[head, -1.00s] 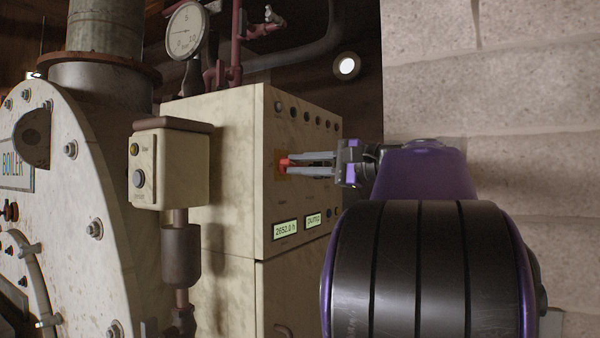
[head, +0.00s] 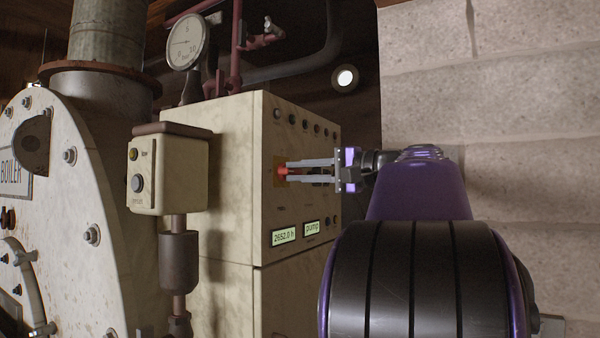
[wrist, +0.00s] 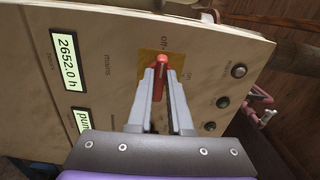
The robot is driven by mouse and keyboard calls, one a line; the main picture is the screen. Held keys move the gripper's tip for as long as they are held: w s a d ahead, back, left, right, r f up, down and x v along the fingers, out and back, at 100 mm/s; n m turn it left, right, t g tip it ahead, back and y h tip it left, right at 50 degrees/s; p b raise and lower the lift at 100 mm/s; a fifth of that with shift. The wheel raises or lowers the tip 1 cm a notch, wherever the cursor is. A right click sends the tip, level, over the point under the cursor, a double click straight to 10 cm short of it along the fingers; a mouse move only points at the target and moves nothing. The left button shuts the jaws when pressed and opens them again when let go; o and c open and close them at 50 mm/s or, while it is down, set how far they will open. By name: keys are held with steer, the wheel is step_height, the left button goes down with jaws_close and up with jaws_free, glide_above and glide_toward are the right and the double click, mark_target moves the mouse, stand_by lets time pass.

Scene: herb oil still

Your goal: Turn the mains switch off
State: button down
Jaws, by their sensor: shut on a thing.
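The mains switch is a red handle (head: 283,171) on a yellow-brown plate (wrist: 150,66) on the front of a cream cabinet (head: 290,215). In the wrist view the red handle (wrist: 160,66) shows between and just beyond my fingertips, with "off" and "on" lettering beside the plate and "mains" printed nearby. My gripper (head: 290,171) reaches in from the right with its fingers shut on the red handle. In the wrist view my gripper (wrist: 160,75) hides part of the handle and plate.
Lit displays reading "2652.0 h" (head: 284,236) and "pump" (head: 312,227) sit below the switch. A small control box (head: 165,175) and the boiler (head: 60,200) stand to the left. A pale block wall (head: 500,100) is close on the right.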

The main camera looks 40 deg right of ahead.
steer(key=c, duration=0.8)
jaws_free()
steer(key=shift+c, duration=0.2)
steer(key=p+v, duration=0.2)
steer(key=v, duration=1.5)
steer(key=shift+s, duration=0.25)
steer(key=shift+w, duration=0.1)
